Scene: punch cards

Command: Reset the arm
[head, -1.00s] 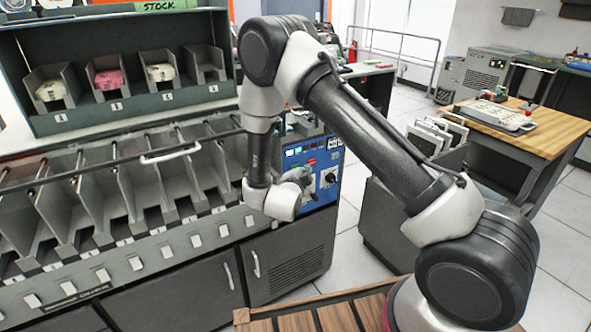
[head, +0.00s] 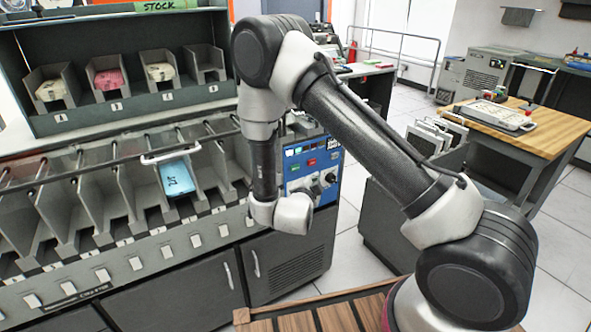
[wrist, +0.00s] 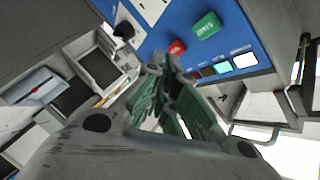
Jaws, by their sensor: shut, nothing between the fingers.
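My arm reaches across the front of the grey card sorter, and my gripper (head: 322,183) is beside the blue control panel (head: 297,168) at its right end. In the wrist view my green-grey gripper fingers (wrist: 160,72) are shut with nothing between them. They point at the panel, close to a red button (wrist: 177,47) and a green button (wrist: 207,26); I cannot tell whether they touch it. A blue card (head: 177,178) lies tilted in one of the sorter's slots.
Upper bins hold stacks of pale and pink cards (head: 109,79); the rightmost is empty. A wooden-topped table (head: 540,115) with a tray stands at right, near a rack of panels (head: 435,135). Tiled floor (head: 348,245) lies between.

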